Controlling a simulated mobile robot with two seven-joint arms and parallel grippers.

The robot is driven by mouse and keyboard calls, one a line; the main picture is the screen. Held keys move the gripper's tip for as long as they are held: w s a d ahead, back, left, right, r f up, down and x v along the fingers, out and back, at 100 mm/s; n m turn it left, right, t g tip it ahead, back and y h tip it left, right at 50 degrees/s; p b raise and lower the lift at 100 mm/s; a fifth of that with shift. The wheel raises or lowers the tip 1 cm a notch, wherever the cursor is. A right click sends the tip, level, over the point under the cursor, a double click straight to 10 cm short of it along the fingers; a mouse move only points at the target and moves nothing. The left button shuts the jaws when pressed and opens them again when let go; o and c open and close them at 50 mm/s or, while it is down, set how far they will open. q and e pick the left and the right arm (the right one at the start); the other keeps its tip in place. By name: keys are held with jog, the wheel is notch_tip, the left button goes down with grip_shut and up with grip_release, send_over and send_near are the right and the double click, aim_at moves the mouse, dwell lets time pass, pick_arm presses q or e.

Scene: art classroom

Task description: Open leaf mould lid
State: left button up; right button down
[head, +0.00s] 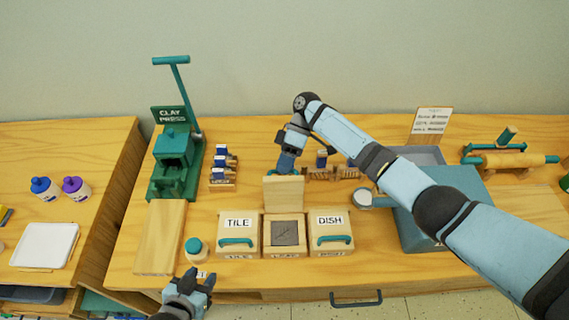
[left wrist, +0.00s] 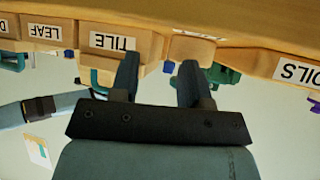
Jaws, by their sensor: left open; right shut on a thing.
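The leaf mould (head: 284,249) is the middle of three wooden boxes on the table, and its label shows upside down in the left wrist view (left wrist: 41,31). Its lid (head: 284,194) stands raised at the back, and a dark patterned face (head: 285,232) shows on top of the box. My right gripper (head: 286,170) is shut on the lid's teal handle at the lid's upper edge; the fingertips are partly hidden. My left gripper (head: 198,279) is open and empty near the table's front edge, left of the boxes; its two fingers also show in the left wrist view (left wrist: 158,75).
The closed TILE box (head: 237,245) and DISH box (head: 330,245) flank the leaf mould. A teal-capped jar (head: 194,250) stands near my left gripper. The green clay press (head: 175,150) is at the back left. A blue-grey bin (head: 467,182) stands at the right.

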jog(key=shift+s+d+f, duration=0.1)
jog(key=shift+s+f, duration=0.15)
jog(key=shift+f, duration=0.3)
jog(key=c, duration=1.2)
grip_release()
jog(key=shift+w, duration=0.1)
pick_arm(q)
jog(key=shift+w, duration=0.1)
pick_arm(e)
jog(key=shift+o, duration=0.2)
jog(key=shift+w, duration=0.1)
pick_arm(q)
jog(key=shift+f, duration=0.1)
jog(key=shift+f+b, duration=0.6)
jog(key=shift+f, duration=0.05)
pick_arm(e)
jog(key=v, duration=1.2)
jog(key=shift+w, duration=0.1)
